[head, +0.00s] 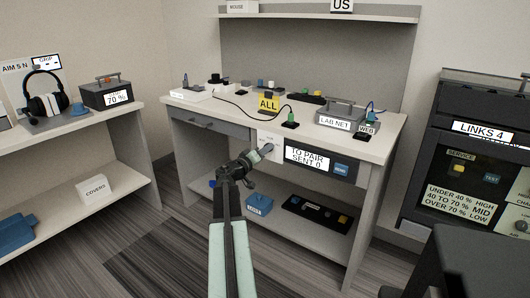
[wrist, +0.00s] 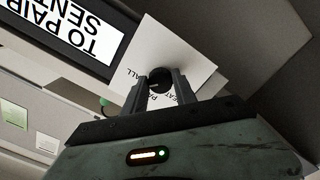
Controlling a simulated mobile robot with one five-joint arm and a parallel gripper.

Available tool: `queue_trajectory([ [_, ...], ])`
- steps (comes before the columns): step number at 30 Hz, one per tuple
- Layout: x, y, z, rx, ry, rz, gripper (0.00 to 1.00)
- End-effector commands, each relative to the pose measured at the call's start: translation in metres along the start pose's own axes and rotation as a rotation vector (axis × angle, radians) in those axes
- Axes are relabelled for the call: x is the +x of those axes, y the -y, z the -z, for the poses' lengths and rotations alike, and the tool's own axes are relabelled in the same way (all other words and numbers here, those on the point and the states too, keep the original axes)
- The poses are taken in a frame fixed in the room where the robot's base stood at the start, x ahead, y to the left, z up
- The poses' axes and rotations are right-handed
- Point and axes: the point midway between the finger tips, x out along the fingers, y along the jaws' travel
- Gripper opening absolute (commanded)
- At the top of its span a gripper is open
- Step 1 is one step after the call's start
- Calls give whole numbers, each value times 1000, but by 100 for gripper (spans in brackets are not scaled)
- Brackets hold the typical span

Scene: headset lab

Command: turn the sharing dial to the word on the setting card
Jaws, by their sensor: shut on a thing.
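The sharing dial (wrist: 159,77) is a black round knob on a white plate (wrist: 196,52) with printed words around it. In the wrist view "ALL" reads at its left; other words are partly hidden by my fingers. My gripper (wrist: 160,88) is shut on the dial, one finger on each side. I cannot tell where the dial points. In the head view my gripper (head: 265,150) reaches the plate (head: 266,137) on the desk front, and hides the dial. A yellow card (head: 268,103) reading "ALL" stands on the desk top above.
Right of the plate is a panel (head: 318,159) reading "TO PAIR SENT 0" with a blue button (head: 340,168). A drawer (head: 208,123) is at the left. The lower shelf holds a blue box (head: 259,204) and a black strip (head: 320,212).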

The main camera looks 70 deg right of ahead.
Motion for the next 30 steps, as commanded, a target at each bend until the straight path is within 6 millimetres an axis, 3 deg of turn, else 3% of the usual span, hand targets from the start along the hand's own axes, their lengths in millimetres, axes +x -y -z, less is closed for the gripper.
queue_trajectory([
  [12,0,2,2,240,-5,4,0],
  [30,1,2,2,301,-4,4,0],
])
